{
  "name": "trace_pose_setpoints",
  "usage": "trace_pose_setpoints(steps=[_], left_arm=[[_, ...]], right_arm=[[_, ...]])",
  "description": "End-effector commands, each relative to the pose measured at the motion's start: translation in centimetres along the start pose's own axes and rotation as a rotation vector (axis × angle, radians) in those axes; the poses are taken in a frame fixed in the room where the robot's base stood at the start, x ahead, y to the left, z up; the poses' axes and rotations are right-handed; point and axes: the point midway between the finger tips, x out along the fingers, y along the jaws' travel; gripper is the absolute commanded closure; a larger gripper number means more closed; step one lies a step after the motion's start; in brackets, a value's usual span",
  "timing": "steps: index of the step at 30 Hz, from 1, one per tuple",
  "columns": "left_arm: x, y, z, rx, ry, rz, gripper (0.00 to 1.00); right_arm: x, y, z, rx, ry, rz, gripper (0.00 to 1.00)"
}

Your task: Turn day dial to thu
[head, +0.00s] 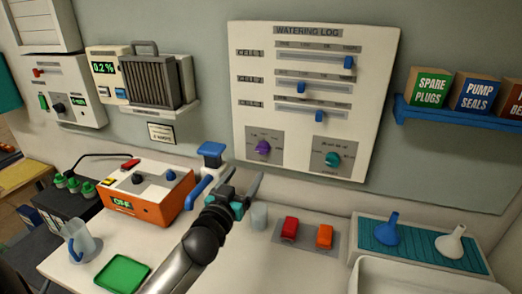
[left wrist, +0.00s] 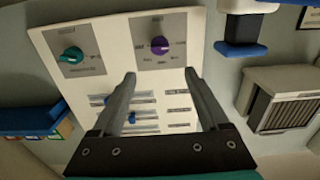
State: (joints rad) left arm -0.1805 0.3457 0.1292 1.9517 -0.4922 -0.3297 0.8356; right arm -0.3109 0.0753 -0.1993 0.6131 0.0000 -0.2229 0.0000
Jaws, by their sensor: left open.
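The watering log panel (head: 315,60) is a white board on the wall with two dials low on it. A purple dial (head: 263,147) is on the left and a teal dial (head: 332,159) on the right, each on a grey plate. The small print is too blurred to tell which is the day dial or its setting. My left gripper (head: 243,177) is open and empty, below the purple dial and apart from the panel. In the left wrist view, which is upside down, the purple dial (left wrist: 160,46) shows between the fingertips, the teal dial (left wrist: 72,55) to the left.
Three blue sliders (head: 301,88) are above the dials. A blue-topped wall fixture (head: 211,153) is close left of my gripper. A clear cup (head: 259,216), red and orange switches (head: 290,228) and an orange-and-white device (head: 146,192) are on the counter. A blue shelf (head: 450,119) is at right.

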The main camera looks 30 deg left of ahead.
Motion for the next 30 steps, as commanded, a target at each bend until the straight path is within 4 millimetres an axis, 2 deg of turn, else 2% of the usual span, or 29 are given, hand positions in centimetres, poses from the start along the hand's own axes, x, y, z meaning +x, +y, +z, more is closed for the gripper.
trace_pose_setpoints(steps=[5, 12, 18, 24, 30], left_arm=[[3.0, -0.1, -0.1, 0.003, 0.002, -0.002, 0.22], [6.6, 0.0, -0.1, 0.002, 0.001, -0.002, 0.22], [9.5, 0.0, 0.0, 0.000, 0.000, -0.002, 0.22], [11.7, 0.0, 0.0, 0.000, 0.000, -0.001, 0.22], [12.7, 0.0, 0.0, 0.001, -0.001, -0.001, 0.22]], right_arm=[[-0.1, 0.3, 0.1, -0.002, -0.002, 0.004, 0.50], [0.0, 0.6, -1.4, -0.003, 0.025, 0.008, 0.50], [0.2, 0.6, -1.6, -0.003, 0.027, 0.008, 0.50], [0.4, 0.6, -1.5, -0.003, 0.026, 0.008, 0.50], [0.4, 0.6, -1.4, -0.003, 0.024, 0.007, 0.50]])
